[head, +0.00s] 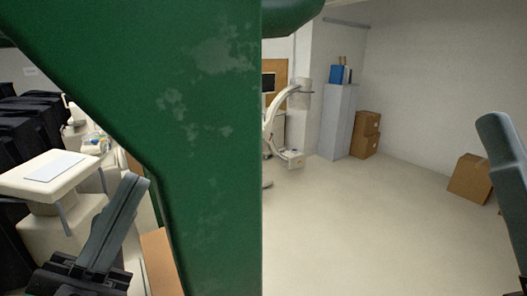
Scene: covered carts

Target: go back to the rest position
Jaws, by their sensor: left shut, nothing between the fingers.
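My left gripper (138,184) shows at the lower left of the head view, its dark grey fingers pointing up. The fingers are shut together with nothing between them. It appears in front of a white cart-like unit (75,235) with a pale flat top; I cannot tell the gap between them. At the right edge, a grey finger-like part of my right gripper (503,150) is cut off by the frame, so its jaw state does not show.
Black-covered items (25,135) stand at the far left. Another box (470,178) is at the right. Floor (350,225) between is clear.

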